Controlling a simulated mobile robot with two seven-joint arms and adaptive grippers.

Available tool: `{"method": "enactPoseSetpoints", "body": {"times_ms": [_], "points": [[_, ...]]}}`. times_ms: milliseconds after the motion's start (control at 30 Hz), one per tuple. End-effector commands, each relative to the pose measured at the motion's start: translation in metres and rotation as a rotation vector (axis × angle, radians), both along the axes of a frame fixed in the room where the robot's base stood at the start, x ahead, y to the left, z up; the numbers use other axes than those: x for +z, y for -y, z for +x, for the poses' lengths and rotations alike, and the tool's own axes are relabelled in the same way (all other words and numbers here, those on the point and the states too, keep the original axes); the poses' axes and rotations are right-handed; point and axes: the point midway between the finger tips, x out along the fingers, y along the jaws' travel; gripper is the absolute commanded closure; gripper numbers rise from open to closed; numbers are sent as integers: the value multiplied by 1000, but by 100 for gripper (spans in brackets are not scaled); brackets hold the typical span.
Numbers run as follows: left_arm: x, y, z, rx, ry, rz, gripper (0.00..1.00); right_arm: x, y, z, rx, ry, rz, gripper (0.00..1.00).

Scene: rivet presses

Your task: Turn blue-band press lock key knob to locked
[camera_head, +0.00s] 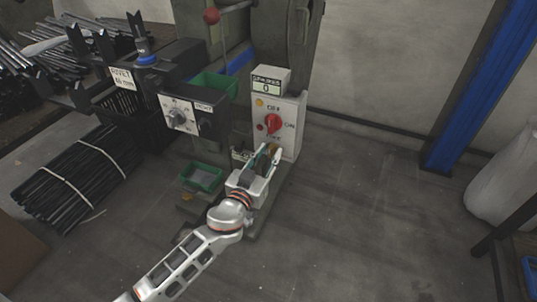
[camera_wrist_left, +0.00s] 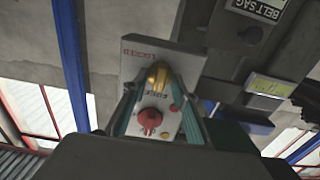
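The press control box (camera_head: 290,142) is a pale panel with a red rotary knob (camera_head: 272,123) between OFF and ON labels. A yellow knob sits lower on it, mostly hidden behind my left gripper (camera_head: 267,156) in the head view. In the left wrist view the yellow knob (camera_wrist_left: 157,76) shows between and beyond my spread fingers (camera_wrist_left: 157,86), with the red knob (camera_wrist_left: 150,119) below it. The left gripper is open, pointing at the panel; contact with the yellow knob cannot be told. A blue band (camera_head: 147,60) rings a post on the press. My right gripper is out of view.
A green bin (camera_head: 201,178) lies near my left wrist. Bundled black rods (camera_head: 75,175) lie at left. A blue post (camera_head: 478,85) stands right; the floor between is clear.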

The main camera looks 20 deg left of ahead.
Motion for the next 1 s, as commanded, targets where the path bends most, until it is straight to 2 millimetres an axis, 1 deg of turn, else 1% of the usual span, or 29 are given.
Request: {"method": "enactPoseSetpoints", "body": {"times_ms": [200, 267, 300, 333, 667, 867, 1000], "points": [[0, 0, 0, 0, -1, 0, 72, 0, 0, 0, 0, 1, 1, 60], [0, 0, 0, 0, -1, 0, 88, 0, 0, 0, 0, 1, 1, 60], [0, 0, 0, 0, -1, 0, 98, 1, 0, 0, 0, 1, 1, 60], [0, 0, 0, 0, -1, 0, 100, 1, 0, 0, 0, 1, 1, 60], [-1, 0, 0, 0, 0, 15, 100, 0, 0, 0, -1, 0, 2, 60], [-1, 1, 0, 1, 3, 92, 100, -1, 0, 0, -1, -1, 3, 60], [-1, 1, -1, 1, 6, 190, 100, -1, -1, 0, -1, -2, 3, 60]]}}
